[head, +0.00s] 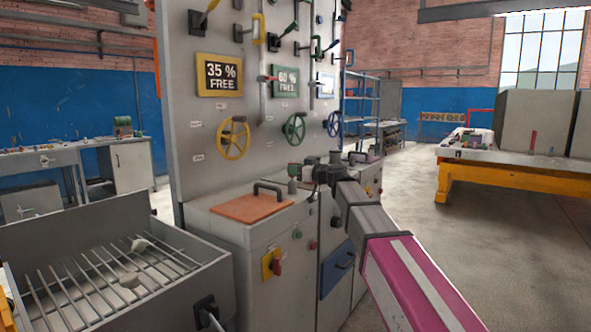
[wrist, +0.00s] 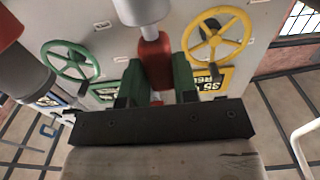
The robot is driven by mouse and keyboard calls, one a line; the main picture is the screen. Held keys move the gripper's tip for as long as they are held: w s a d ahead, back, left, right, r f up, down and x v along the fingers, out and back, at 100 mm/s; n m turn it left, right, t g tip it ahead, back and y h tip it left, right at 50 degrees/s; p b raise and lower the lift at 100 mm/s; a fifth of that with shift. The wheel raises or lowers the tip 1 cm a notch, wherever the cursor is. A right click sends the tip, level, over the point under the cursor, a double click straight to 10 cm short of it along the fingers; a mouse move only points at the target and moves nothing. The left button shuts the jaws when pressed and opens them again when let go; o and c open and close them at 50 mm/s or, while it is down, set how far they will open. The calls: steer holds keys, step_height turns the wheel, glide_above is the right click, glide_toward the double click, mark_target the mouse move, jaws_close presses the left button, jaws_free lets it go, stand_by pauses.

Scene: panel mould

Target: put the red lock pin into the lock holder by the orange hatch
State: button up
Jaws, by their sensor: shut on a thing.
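The orange hatch (head: 252,207) with its dark handle lies shut on top of the grey cabinet in the head view. My gripper (head: 296,169) is just behind the hatch's right end, above the cabinet top. In the wrist view, which is upside down, my gripper (wrist: 158,85) has its green fingers shut on the red lock pin (wrist: 154,62). A narrow pale shaft shows beyond the red part, in line with a wider grey cylinder (wrist: 142,10), apparently the lock holder. I cannot tell whether the shaft is inside it. The pin's red is hidden in the head view.
The tall panel (head: 215,130) with yellow (head: 233,138) and green (head: 294,127) handwheels rises close behind my gripper. A grated bin (head: 110,275) stands front left. A red-and-grey cylinder (wrist: 22,70) is at the wrist view's left. Open floor lies to the right.

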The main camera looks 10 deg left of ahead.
steer(key=o, duration=1)
steer(key=shift+o, duration=0.2)
steer(key=v, duration=1)
steer(key=shift+s+d, duration=0.15)
steer(key=shift+d, duration=0.25)
